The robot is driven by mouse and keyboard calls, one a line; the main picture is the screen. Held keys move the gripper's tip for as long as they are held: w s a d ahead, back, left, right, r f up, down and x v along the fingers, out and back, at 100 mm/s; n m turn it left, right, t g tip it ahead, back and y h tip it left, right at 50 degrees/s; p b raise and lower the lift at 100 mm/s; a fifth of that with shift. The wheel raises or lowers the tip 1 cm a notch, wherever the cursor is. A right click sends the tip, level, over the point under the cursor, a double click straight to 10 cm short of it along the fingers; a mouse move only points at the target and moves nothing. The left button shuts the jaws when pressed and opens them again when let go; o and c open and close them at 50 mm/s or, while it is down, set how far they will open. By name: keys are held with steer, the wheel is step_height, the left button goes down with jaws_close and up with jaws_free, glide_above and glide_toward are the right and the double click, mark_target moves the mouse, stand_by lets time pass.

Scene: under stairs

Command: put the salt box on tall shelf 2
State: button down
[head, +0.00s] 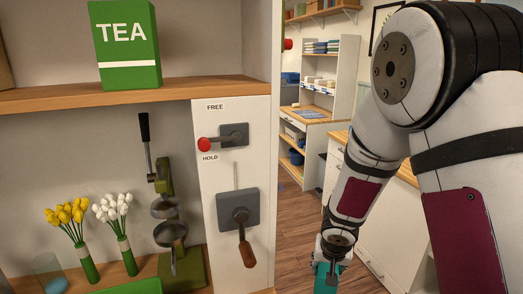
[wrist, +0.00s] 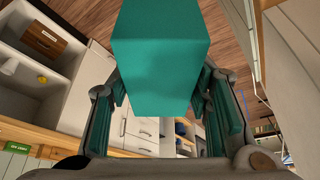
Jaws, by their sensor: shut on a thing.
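My gripper (wrist: 160,110) is shut on a plain teal box, seen large in the wrist view (wrist: 160,62) between the two finger pads. No lettering shows on the faces in view, so I cannot read whether it is the salt box. In the head view the teal box (head: 326,279) shows at the bottom edge, low and right of the shelf unit, partly cut off. My gripper (head: 330,262) is above it there. A tall shelf unit with a wooden shelf board (head: 60,98) stands at the left; I see no number on it.
A green TEA box (head: 125,45) stands on that board. Below are yellow flowers (head: 68,218), white flowers (head: 115,212) and a green press (head: 172,235). A panel with a red-knobbed lever (head: 222,138) is on the right. Open floor (head: 300,225) lies beyond, with white cabinets (head: 365,235).

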steer(key=w+d+f+n+y+b, duration=0.1)
steer(key=w+n, duration=0.2)
steer(key=w, duration=0.3)
steer(key=shift+w, duration=0.25)
